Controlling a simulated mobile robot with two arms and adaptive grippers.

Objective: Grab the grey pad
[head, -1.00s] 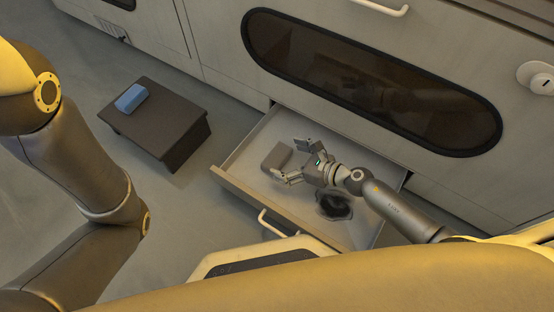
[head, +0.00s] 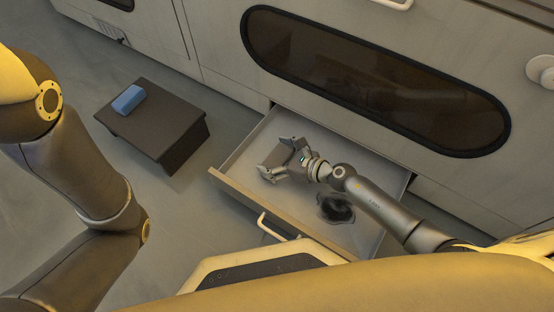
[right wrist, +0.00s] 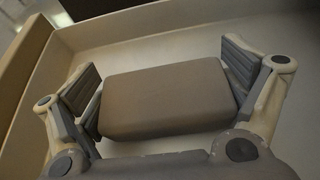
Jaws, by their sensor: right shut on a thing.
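The grey pad (right wrist: 168,98) is a rounded block between the two fingers of my right gripper (right wrist: 163,82) in the right wrist view. The fingers are shut on its two short ends. In the head view my right gripper (head: 275,157) is low inside the open drawer (head: 238,192), toward its left end, and the pad is hard to make out there. The drawer floor shows around the pad in the right wrist view. I cannot tell whether the pad still touches it. My left gripper is not in view.
A dark patch (head: 336,208) lies on the drawer floor, right of the gripper. A low dark table (head: 155,115) with a blue block (head: 128,99) stands to the left. The cabinet front with its dark window (head: 370,80) rises behind the drawer.

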